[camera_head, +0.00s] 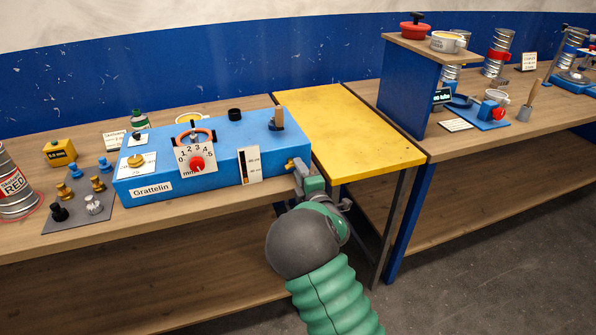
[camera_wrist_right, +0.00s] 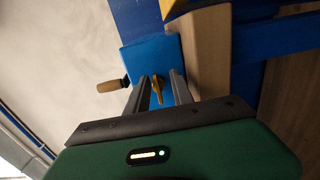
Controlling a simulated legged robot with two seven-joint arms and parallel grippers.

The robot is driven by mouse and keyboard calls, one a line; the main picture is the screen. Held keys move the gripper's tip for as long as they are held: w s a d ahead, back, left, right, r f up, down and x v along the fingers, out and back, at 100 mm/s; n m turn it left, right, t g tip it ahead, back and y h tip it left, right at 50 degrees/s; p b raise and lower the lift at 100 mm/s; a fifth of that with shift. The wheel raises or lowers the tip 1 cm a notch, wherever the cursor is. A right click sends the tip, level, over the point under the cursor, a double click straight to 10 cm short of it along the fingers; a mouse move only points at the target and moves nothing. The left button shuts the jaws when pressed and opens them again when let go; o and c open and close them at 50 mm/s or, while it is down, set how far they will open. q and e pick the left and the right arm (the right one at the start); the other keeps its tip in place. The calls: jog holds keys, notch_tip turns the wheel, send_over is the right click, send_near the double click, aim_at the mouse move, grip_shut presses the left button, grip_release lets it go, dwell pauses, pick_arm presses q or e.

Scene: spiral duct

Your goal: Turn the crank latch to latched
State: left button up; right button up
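The blue box labelled Grattelin (camera_head: 222,153) stands on the wooden bench. A small yellow lever (camera_head: 291,164) sits on its right end face, and a wooden-handled crank (camera_head: 279,119) stands at its top right. I cannot tell for certain which is the crank latch. My right gripper (camera_head: 305,178) is at the right end of the box. In the right wrist view, its two fingers (camera_wrist_right: 159,92) are apart, with the yellow lever (camera_wrist_right: 157,89) between them and gaps beside it. The wooden handle (camera_wrist_right: 111,86) is left of the fingers. My left gripper is out of view.
A yellow bench top (camera_head: 350,130) to the right is clear. A dial plate (camera_head: 196,160) and a red knob are on the box front. A grey mat with small knobs (camera_head: 78,196) lies left. A blue stand (camera_head: 415,85) rises at the right.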

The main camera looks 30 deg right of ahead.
jog(key=shift+w, duration=0.2)
jog(key=shift+a+r, duration=0.2)
jog(key=shift+a, duration=0.45)
jog(key=shift+a+r, duration=0.15)
jog(key=shift+a, duration=0.2)
jog(key=shift+c, duration=0.6)
jog(key=shift+a, duration=0.15)
jog(key=shift+c, duration=1.1)
grip_shut()
jog(key=shift+s+d, duration=0.1)
jog(key=shift+d, duration=0.45)
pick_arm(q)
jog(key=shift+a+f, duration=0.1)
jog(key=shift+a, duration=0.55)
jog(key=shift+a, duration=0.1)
